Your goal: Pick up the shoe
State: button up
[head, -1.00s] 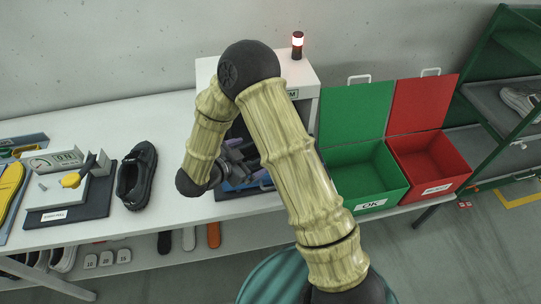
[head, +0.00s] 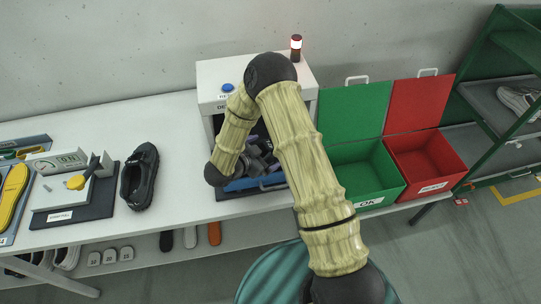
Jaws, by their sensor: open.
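A black shoe (head: 139,177) lies on the white table, left of the middle, with its opening facing up. My gripper (head: 264,158) is well to its right, at the mouth of the white box-shaped station (head: 208,97), just above the blue tray (head: 242,184). My gripper is dark and partly hidden by my own arm. Its jaws are open. I cannot tell whether anything lies in the tray under it. My gripper is not touching the black shoe.
Left of the shoe are a dark mat (head: 95,209) with a gauge device and a yellow sole (head: 13,190). Right of the station stand an open green bin (head: 365,205) and an open red bin (head: 430,187). A green rack (head: 480,97) is at far right.

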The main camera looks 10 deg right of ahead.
jog(key=shift+x, duration=0.8)
jog(key=c, duration=1.4)
jog(key=shift+r, duration=0.1)
jog(key=shift+c, duration=0.2)
jog(key=shift+r+b, duration=1.1)
jog(key=shift+r, duration=3.85)
